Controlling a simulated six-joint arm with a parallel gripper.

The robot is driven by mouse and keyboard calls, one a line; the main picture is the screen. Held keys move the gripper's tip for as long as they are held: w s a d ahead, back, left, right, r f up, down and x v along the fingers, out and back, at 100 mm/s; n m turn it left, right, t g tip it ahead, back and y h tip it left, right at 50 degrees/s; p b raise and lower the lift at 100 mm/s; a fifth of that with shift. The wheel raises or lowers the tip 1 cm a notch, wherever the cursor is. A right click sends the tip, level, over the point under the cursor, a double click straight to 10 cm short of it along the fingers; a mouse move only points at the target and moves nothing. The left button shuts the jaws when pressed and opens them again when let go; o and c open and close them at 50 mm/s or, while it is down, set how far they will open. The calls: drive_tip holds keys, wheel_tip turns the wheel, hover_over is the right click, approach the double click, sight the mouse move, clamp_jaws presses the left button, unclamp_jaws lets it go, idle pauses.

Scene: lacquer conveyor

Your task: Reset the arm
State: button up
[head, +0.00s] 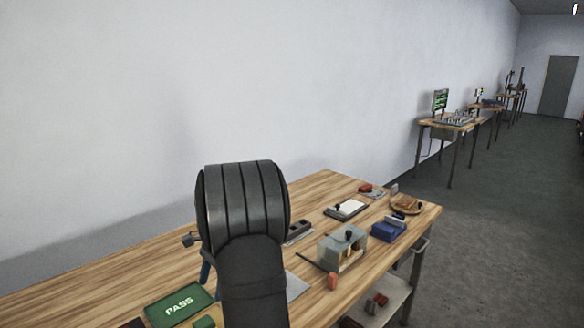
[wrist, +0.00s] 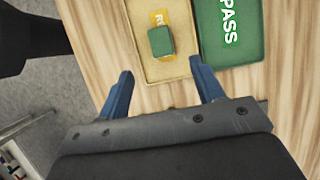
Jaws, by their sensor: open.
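My gripper (wrist: 163,85) shows in the wrist view with its two blue fingers spread apart and nothing between them. A green block (wrist: 161,41) lies beyond the fingertips in a tan tray (wrist: 180,70), on a yellow label that it partly covers. A green tray marked PASS (wrist: 216,55) is right beside the tan one. In the head view the PASS tray (head: 165,309) lies at the lower left of the bench, with a green piece (head: 204,322) near it. My dark arm hides most of the gripper there; only a bit of blue finger shows.
The wooden bench (head: 105,270) is clear at its left rear. To the right of my arm stand a clear box-like fixture (head: 354,240), a blue box (head: 388,230), a white plate (head: 347,208) and a round wooden piece (head: 407,204). A wall runs behind the bench.

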sight(202, 324)
drive_tip(key=x, duration=1.2)
drive_tip(key=shift+s+f, duration=0.15)
drive_tip(key=shift+f, duration=0.2)
wheel_tip(202, 324, up, 5)
drive_tip(key=shift+d, duration=0.2)
drive_tip(key=d+r, duration=0.6)
drive_tip(key=d, duration=0.6)
drive_tip(key=w+d+f+n+h, duration=0.1)
drive_tip(key=w+d+f+n, duration=0.1)
drive_tip(key=d+n, duration=0.1)
drive_tip(key=w+d+f+n+g+h, duration=0.1)
drive_tip(key=d+f+n, duration=0.2)
drive_tip(key=d, duration=0.2)
drive_tip(key=w+d+f+n+h, duration=0.1)
drive_tip(key=w+d+f+n, duration=0.1)
drive_tip(key=d+n, duration=0.1)
drive_tip(key=shift+w+d+f, duration=0.35)
drive_tip(key=shift+w+d, duration=0.05)
drive_tip(key=shift+d, duration=0.2)
drive_tip(key=d, duration=0.5)
drive_tip(key=shift+d+r, duration=0.15)
drive_tip(key=shift+d, duration=0.5)
